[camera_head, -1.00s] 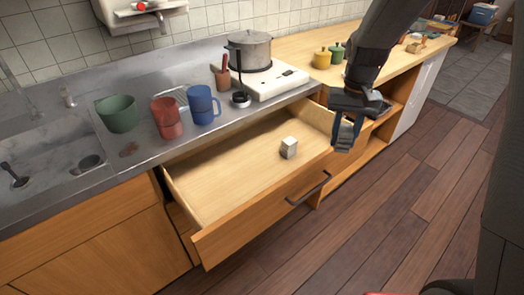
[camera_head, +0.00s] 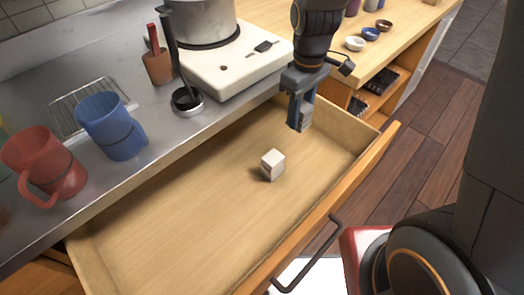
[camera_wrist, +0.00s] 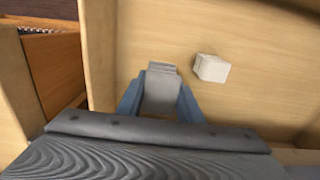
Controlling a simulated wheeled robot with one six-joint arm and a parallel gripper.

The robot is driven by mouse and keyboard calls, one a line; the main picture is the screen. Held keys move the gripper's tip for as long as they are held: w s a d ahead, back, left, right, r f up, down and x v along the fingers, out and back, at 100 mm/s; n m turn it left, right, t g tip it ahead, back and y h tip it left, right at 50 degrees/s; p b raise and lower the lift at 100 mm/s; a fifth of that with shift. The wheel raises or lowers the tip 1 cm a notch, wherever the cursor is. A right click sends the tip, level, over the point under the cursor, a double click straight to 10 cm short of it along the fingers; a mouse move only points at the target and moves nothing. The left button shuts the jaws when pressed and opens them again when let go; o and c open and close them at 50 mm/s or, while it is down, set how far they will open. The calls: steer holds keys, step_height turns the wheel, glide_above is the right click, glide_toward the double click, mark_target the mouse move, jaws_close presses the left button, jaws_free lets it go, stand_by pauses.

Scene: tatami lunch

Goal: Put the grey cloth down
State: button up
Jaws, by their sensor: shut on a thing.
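My gripper (camera_head: 300,118) points down over the right part of the open drawer (camera_head: 190,215). It is shut on a small folded grey cloth (camera_wrist: 160,88), which shows between the blue fingers in the wrist view. In the head view the cloth (camera_head: 304,117) is mostly hidden by the fingers. How high it hangs above the drawer floor is hard to tell. A small pale block (camera_head: 272,165) lies on the drawer floor, left of and nearer than the gripper; it also shows in the wrist view (camera_wrist: 211,68), right of the cloth and apart from it.
The drawer floor is otherwise bare, with free room left of the block. On the counter stand a red mug (camera_head: 45,165), a blue mug (camera_head: 110,127), a ladle in a holder (camera_head: 186,102) and a white cooker (camera_head: 225,68) with a pot (camera_head: 201,18). Small bowls (camera_head: 356,44) stand farther right.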

step_height(320, 180, down, 10)
steer(key=shift+s+r, duration=0.1)
stand_by(0.4)
steer(key=shift+f, duration=0.2)
steer(key=o, duration=1.1)
step_height(320, 180, up, 12)
steer(key=shift+r, duration=0.25)
steer(key=s+d+r+m, duration=0.1)
steer(key=s+d+m, duration=0.2)
steer(key=s+d, duration=0.1)
steer(key=s+d+r+m, duration=0.1)
steer(key=s+d+m, duration=0.3)
steer(key=d, duration=0.1)
steer(key=s+d+r+m, duration=0.2)
steer(key=s+d+m, duration=0.1)
steer(key=s+d, duration=0.1)
steer(key=shift+s+d+r+m, duration=0.1)
steer(key=shift+s+d+m, duration=0.15)
steer(key=shift+d, duration=0.55)
steer(key=shift+w, duration=0.1)
